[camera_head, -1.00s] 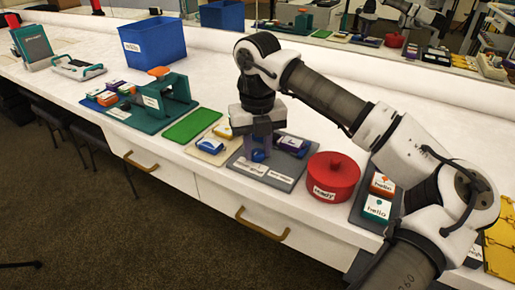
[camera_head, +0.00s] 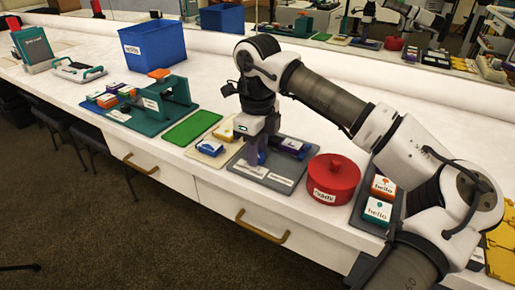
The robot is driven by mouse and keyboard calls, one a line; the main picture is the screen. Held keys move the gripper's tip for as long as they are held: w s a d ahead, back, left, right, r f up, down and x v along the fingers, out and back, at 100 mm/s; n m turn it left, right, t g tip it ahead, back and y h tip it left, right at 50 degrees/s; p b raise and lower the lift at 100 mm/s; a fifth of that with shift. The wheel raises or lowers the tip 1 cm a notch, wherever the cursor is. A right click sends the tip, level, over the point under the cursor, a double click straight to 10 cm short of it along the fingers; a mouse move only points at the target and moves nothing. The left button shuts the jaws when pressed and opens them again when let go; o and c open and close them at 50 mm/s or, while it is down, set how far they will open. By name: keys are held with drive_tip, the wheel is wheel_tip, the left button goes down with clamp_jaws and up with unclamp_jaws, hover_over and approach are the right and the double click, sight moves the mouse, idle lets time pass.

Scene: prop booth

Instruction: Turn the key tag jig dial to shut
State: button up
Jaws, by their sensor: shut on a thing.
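The key tag jig appears to be the grey plate (camera_head: 236,167) near the front edge of the white bench. Two white labels lie along its front, a left label (camera_head: 252,168) and a right label (camera_head: 280,178), both too small to read. My gripper (camera_head: 257,159) points straight down over the left part of this plate, with its purplish fingers low at the plate. It is shut on the dial there, which the fingers mostly hide. I cannot read the dial's setting. A blue and white block (camera_head: 292,146) sits at the plate's back right.
A red lidded pot (camera_head: 333,178) stands close on the right. A beige tray (camera_head: 206,148) with a yellow block and a green mat (camera_head: 191,128) lie to the left. Beyond are a teal fixture (camera_head: 160,107) and a blue bin (camera_head: 153,44).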

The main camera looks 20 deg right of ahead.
drive_tip(key=shift+n, duration=0.4)
drive_tip(key=o, duration=1)
drive_tip(key=shift+c, duration=0.2)
wheel_tip(320, 180, up, 14)
drive_tip(key=p, duration=0.1)
drive_tip(key=shift+p, duration=0.3)
drive_tip(key=shift+f, duration=0.1)
